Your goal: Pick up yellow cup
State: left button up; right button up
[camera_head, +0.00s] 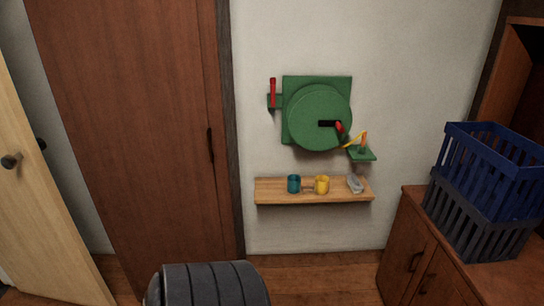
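The yellow cup (322,185) stands upright on a narrow wooden wall shelf (314,198), near the shelf's middle. A teal cup (293,184) stands to its left, a small gap apart. A small grey-white object (355,184) lies to its right; I cannot tell what it is. Neither of my grippers shows in the head view, and nothing is seen touching the yellow cup.
A green wall-mounted device (319,115) with red levers hangs above the shelf. Blue and dark crates (490,170) stand on a brown cabinet (440,265) at right. A dark ribbed rounded object (208,285) fills the bottom centre-left.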

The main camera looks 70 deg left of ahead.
aim_at(322, 185)
jog(key=u, duration=1.85)
